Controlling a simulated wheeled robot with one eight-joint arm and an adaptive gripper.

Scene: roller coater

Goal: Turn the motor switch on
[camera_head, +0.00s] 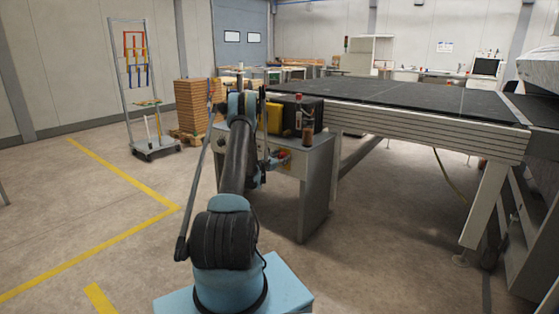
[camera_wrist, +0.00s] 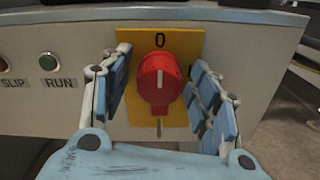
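The motor switch is a red rotary knob (camera_wrist: 160,82) on a yellow plate (camera_wrist: 186,45), in the middle of the wrist view. A "0" is printed above the knob, and a small mark shows below it, partly hidden. My gripper (camera_wrist: 158,88) is open, with one blue-padded finger on each side of the knob. A gap shows between each finger and the knob.
Items including a bottle (camera_head: 298,112) stand on the cabinet. A long dark-topped table (camera_head: 420,98) stands to the right. The floor at left is open, before a trolley (camera_head: 155,148).

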